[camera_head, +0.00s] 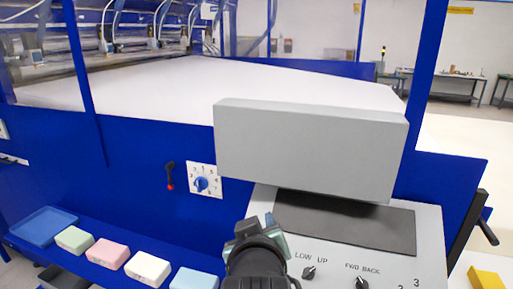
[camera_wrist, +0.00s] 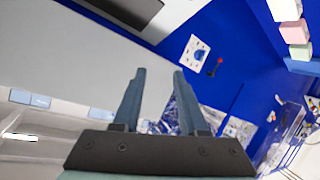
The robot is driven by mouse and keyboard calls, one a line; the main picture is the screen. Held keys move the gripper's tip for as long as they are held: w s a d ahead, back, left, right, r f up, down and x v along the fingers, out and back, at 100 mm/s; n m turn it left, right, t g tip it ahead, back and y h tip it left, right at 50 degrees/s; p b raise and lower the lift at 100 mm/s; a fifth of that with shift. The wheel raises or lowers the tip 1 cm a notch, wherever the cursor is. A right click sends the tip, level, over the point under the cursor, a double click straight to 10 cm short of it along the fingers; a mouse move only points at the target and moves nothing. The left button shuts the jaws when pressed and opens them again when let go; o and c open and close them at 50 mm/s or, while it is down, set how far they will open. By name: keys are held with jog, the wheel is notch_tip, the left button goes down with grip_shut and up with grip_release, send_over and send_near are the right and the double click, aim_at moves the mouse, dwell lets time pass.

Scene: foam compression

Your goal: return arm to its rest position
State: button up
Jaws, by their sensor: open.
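My gripper (camera_head: 257,224) is in the lower middle of the head view, in front of the grey control panel, and is seen mostly from behind. In the wrist view its two fingers (camera_wrist: 159,74) stand apart with nothing between them. Behind the fingers are a grey surface and the blue machine frame. Whether the gripper touches anything cannot be told from the head view, but no contact shows in the wrist view.
A big grey box (camera_head: 310,150) stands above the panel (camera_head: 425,255) with its knobs. Several foam blocks (camera_head: 108,253) and a blue tray (camera_head: 43,226) sit on the blue ledge at left. A dial (camera_head: 205,180) and red-tipped lever (camera_head: 170,176) are on the blue wall.

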notch_tip(320, 180, up, 14)
jog(key=s+f+m+t+b, duration=0.1)
jog(key=s+m+t, duration=0.1)
jog(key=t, duration=0.4)
jog(key=s+r+m+t+b, duration=0.1)
jog(key=s+r+m+t, duration=0.1)
jog(key=s+r+t, duration=0.6)
jog(key=s+r, duration=0.6)
jog(key=r, duration=0.3)
jog(key=shift+r, duration=0.2)
jog(key=shift+c, duration=0.2)
